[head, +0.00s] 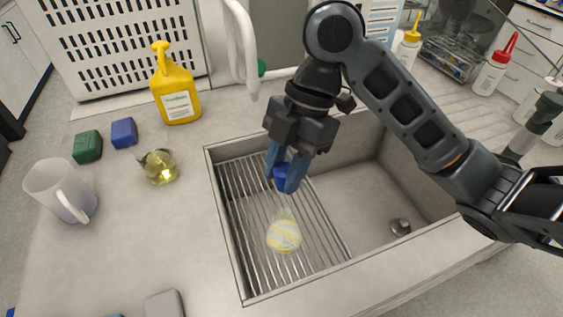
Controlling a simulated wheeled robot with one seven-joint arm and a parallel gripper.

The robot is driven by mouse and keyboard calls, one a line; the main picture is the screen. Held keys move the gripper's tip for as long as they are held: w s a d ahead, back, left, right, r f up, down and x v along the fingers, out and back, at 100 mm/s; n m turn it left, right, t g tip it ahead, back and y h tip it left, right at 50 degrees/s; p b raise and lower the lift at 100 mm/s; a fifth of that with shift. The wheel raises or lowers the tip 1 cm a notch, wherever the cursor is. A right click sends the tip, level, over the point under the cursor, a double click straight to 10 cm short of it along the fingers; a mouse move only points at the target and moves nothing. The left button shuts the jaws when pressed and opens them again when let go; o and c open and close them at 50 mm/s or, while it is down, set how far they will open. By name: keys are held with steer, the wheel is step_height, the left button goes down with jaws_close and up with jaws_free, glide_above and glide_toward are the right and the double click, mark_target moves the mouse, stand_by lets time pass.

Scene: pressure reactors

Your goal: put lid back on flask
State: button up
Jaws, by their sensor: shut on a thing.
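My gripper (282,180) points down over the left part of the sink. Its fingers are shut on a blue lid (282,176), which is partly hidden between them. A clear flask (284,236) with a pale yellow band or contents is on the metal rack in the sink, below the lid in the picture. Its neck rises toward the lid and is faint against the bars. I cannot tell whether lid and neck touch.
The sink (370,205) has a slatted rack (245,190) on its left and raised rims. Left of it are a yellow pump bottle (177,95), a small yellowish glass vessel (160,167), green (87,147) and blue (124,133) blocks, and a white jug (58,190). A white tap (243,45) stands behind.

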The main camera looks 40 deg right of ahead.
steer(key=shift+f+b, duration=2.2)
steer(key=shift+f, duration=0.55)
steer(key=shift+f+b, duration=0.15)
steer(key=shift+b, duration=0.35)
stand_by(0.7)
steer(key=o, duration=1.6)
steer(key=shift+r+p, duration=2.8)
steer(key=shift+r, duration=0.75)
